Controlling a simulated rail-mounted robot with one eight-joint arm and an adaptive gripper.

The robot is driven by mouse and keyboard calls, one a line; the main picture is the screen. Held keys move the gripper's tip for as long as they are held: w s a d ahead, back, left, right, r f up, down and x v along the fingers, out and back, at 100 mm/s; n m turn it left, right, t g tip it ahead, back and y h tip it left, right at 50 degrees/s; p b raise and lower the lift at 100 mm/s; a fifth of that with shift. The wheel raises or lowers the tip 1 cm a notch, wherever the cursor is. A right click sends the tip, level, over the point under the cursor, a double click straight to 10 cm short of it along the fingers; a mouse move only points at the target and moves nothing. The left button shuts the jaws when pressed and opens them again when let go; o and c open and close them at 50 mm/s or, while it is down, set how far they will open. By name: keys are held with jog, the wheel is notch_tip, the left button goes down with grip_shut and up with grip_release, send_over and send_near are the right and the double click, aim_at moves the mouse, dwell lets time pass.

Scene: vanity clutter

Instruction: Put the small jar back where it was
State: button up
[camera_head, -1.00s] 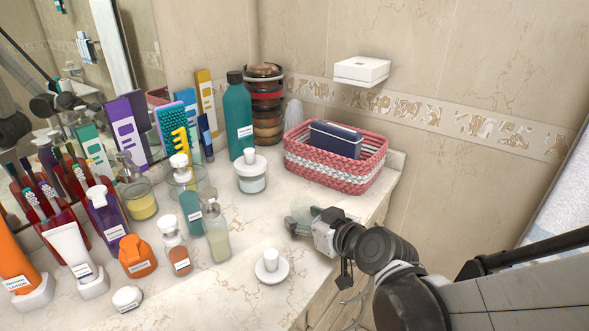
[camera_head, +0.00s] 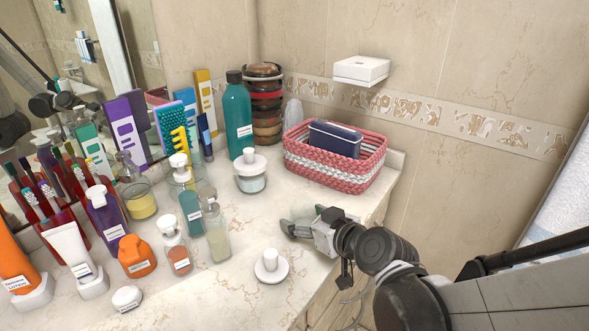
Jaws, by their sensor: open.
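A low white jar (camera_head: 127,299) with a label stands at the front of the counter, lower left. A wider glass jar (camera_head: 251,176) with a white knobbed lid stands mid-counter, left of the woven basket. A white round piece with a knob (camera_head: 270,265) lies on bare counter, left of and below my gripper. I cannot tell which of these is the small jar. My gripper (camera_head: 291,222) is open, low over the counter's right edge, with its fingers pointing left. Nothing shows held in it. Its far finger is partly hidden.
A red and white woven basket (camera_head: 335,177) with a dark blue box (camera_head: 334,139) stands behind my gripper. Bottles, including a teal bottle (camera_head: 237,115) and an orange bottle (camera_head: 137,256), crowd the left. The counter (camera_head: 234,284) is clear at front centre.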

jog(key=p+v, duration=0.3)
jog(key=v, duration=0.8)
jog(key=shift+s+d+r, duration=0.1)
jog(key=shift+s+d, duration=0.1)
jog(key=shift+s, duration=0.15)
jog(key=s+d+r+m+g+h, duration=0.2)
jog(key=s+d+m+g+h, duration=0.2)
jog(key=d, duration=0.6)
jog(key=s+m+h, duration=0.2)
jog(key=shift+s+r+g+h, duration=0.25)
jog(key=shift+s+g+h, duration=0.05)
jog(key=shift+s, duration=0.05)
